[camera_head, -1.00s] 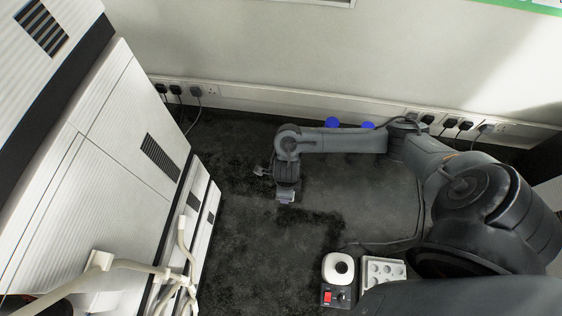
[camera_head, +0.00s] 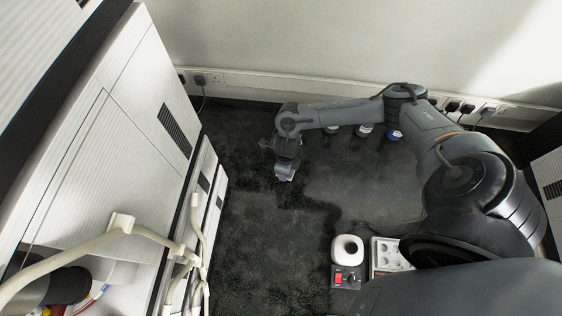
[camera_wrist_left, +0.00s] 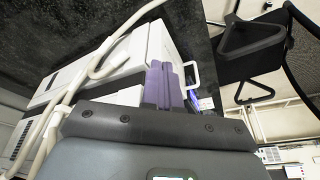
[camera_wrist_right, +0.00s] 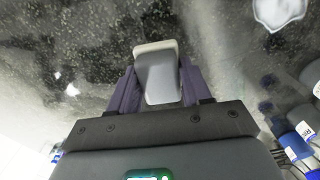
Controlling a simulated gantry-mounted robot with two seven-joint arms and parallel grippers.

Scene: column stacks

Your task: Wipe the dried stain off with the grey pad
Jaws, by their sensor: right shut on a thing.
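I cannot tell whether the pad touches the surface. Pale specks and uneven dark and greyer patches show around it; I cannot tell the dried stain's outline. My left gripper (camera_wrist_left: 165,84) appears in the left wrist view with its fingers together and nothing between them. Its fingertips are not seen in the head view.
A white round-topped device (camera_head: 347,250) and a white rack with holes (camera_head: 388,256) sit nearer, to the right. A large white machine (camera_head: 100,150) with pale tubes (camera_head: 110,232) fills the left. Wall sockets line the back.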

